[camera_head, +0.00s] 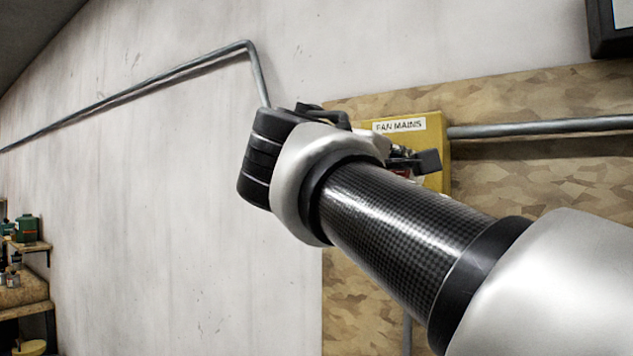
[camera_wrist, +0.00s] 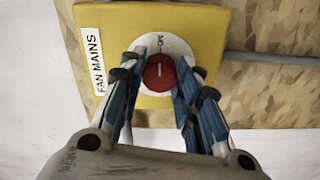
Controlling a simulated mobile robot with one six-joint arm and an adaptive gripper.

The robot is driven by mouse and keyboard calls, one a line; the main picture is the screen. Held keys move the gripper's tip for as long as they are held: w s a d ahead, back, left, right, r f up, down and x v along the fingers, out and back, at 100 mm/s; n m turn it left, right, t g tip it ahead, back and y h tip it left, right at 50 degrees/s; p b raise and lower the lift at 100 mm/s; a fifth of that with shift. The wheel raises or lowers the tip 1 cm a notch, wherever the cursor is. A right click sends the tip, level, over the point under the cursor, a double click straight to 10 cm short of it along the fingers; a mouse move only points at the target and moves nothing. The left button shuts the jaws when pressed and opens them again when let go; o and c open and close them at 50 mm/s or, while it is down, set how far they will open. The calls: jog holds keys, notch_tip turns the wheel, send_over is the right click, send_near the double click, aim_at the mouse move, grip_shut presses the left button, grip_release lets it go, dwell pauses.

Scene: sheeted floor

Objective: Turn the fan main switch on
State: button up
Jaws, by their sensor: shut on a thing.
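The fan main switch is a yellow box (camera_head: 433,130) labelled "FAN MAINS" on a wall board, partly hidden behind my arm in the head view. In the wrist view the yellow box (camera_wrist: 218,28) shows its round pale dial plate and a red knob (camera_wrist: 159,72) with a white line on it. The line runs roughly up and down in that picture. Lettering on the plate above the knob is too small to read surely. My gripper (camera_wrist: 160,79) has its two blue-and-black fingers on either side of the red knob, shut on it. The fingertips are mostly hidden in the head view.
The box sits on a chipboard panel (camera_head: 540,185) on a pale wall (camera_head: 170,190). A metal conduit (camera_head: 540,128) runs right from the box. Another bent pipe (camera_head: 150,83) runs along the wall at left. Shelves with containers (camera_head: 27,228) stand at far left.

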jog(key=shift+m, duration=0.3)
jog(key=o, duration=1.1)
jog(key=shift+c, duration=0.2)
jog(key=v, duration=0.7)
jog(key=shift+s, duration=0.25)
jog(key=shift+a+f, duration=0.1)
